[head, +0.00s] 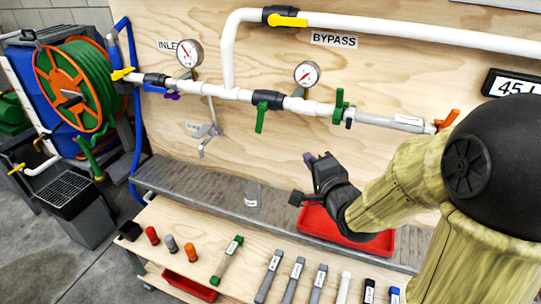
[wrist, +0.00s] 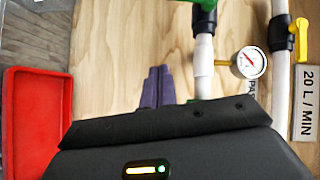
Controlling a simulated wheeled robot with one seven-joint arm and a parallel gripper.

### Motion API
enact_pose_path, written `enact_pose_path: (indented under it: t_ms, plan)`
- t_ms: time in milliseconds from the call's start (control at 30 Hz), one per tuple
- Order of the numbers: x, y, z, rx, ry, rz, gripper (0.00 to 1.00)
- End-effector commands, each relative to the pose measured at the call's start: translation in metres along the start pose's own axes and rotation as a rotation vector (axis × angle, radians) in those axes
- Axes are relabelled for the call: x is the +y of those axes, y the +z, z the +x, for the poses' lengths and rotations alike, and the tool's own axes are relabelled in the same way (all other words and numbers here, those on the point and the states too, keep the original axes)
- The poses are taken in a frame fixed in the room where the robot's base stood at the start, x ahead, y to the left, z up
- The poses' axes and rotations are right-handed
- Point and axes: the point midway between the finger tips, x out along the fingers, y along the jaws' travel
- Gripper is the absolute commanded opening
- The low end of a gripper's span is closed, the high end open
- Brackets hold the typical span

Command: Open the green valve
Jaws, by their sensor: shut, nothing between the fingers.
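Two green-handled valves are on the main pipe in the head view. The left one has a black body and its green handle (head: 261,117) hangs down across the pipe. The right one has a green handle (head: 340,106) standing roughly upright across the pipe, right of the second gauge. My gripper (head: 309,158) is below the pipe, in front of the plywood, apart from both handles. In the wrist view its purple fingers (wrist: 157,86) are together and empty. The left valve's green handle (wrist: 206,5) shows at that view's top edge; my gripper body hides most of the right valve.
A red tray (head: 318,222) lies below my gripper on a grey ledge. The bench in front holds several tools and bottles. Two gauges (head: 189,53) (head: 306,73) sit on the pipe. The bypass pipe with a yellow handle (head: 287,20) runs above.

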Motion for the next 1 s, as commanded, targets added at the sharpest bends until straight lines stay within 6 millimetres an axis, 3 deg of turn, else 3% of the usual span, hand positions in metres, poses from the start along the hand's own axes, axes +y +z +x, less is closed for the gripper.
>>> enact_pose_path:
  t_ms: [33,300,1000]
  plan:
    - [0.015,0.007,0.004,-0.012,-0.057,0.064,0.00]
    - [0.004,0.020,0.004,-0.085,-0.245,0.288,0.00]
    - [-0.006,0.018,0.010,-0.095,-0.248,0.300,0.00]
